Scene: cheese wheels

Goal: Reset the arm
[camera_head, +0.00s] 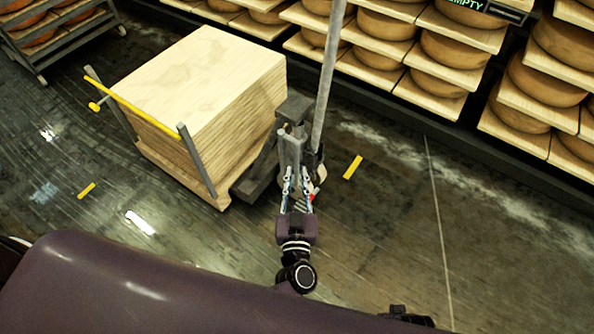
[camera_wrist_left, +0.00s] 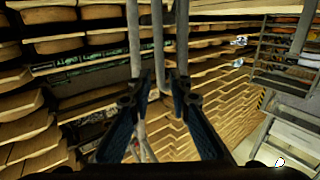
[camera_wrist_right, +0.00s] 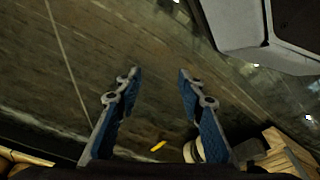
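My left gripper (camera_head: 296,182) is low in the middle of the head view, beside the grey upright metalwork of a wheeled truck (camera_head: 293,108). In the left wrist view its two blue-padded fingers (camera_wrist_left: 160,82) stand apart, with grey bars (camera_wrist_left: 158,35) ahead of and between the tips. Whether the fingers touch these bars I cannot tell. My right gripper (camera_wrist_right: 158,76) is open and empty above the dark floor in the right wrist view.
A stack of pale wooden boards (camera_head: 205,75) with a yellow bar (camera_head: 148,106) stands left of my left gripper. Shelves of cheese wheels (camera_head: 450,50) line the back. A metal rack (camera_head: 55,35) is at the upper left. The floor (camera_head: 390,230) at right is clear.

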